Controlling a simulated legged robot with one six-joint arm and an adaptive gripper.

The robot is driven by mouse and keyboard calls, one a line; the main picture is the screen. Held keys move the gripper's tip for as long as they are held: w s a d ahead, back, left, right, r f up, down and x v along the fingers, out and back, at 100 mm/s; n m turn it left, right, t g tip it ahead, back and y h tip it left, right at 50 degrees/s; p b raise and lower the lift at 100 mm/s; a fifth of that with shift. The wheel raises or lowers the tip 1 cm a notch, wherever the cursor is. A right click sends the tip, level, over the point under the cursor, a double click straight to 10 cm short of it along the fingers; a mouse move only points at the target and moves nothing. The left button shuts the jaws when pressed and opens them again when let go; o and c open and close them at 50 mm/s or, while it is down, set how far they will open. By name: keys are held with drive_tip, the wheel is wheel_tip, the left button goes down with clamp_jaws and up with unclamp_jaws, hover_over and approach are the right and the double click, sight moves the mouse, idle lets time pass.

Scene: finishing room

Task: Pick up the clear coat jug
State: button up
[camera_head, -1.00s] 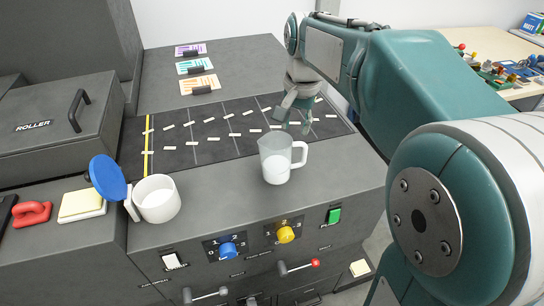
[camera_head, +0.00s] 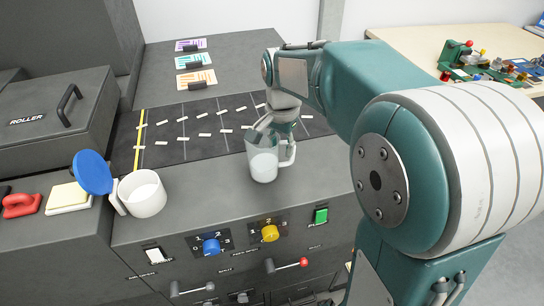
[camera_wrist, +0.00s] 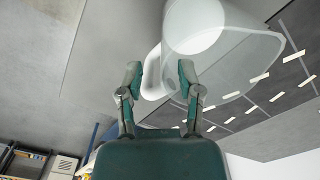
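The clear coat jug (camera_head: 263,160) is a see-through jug with whitish liquid and a pale handle on its right. It stands upright on the grey counter top near the front edge. My gripper (camera_head: 277,124) is just behind and above the jug's right side, partly hidden by the jug and its own wrist. In the wrist view, my gripper (camera_wrist: 158,72) has its two fingers apart, with the jug's handle (camera_wrist: 152,75) showing between and beyond them. The jug's body (camera_wrist: 200,30) is to the right of the handle there. I cannot tell whether the fingers touch the handle.
A dark mat (camera_head: 190,135) with white strips lies behind the jug. Knobs and levers line the front panel, including a yellow knob (camera_head: 270,233).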

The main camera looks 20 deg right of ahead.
sight(273, 154)
drive_tip(key=shift+a+f, duration=0.25)
drive_tip(key=shift+f, duration=0.3)
drive_tip(key=shift+a+f, duration=0.2)
drive_tip(key=shift+f, duration=0.35)
drive_tip(key=shift+a+f, duration=0.1)
drive_tip(key=shift+a, duration=0.6)
drive_tip(key=shift+d, duration=0.2)
drive_tip(key=c, duration=0.5)
drive_tip(key=shift+d, duration=0.25)
clamp_jaws()
drive_tip(key=shift+d, duration=0.3)
drive_tip(key=shift+a, duration=0.45)
drive_tip(key=shift+d+r, duration=0.2)
drive_tip(key=shift+r, duration=0.95)
drive_tip(key=s+a+r, duration=0.4)
drive_tip(key=s+r, duration=0.6)
drive_tip(key=s, duration=0.3)
drive_tip(key=shift+s+a+r, duration=0.2)
drive_tip(key=shift+r, duration=0.2)
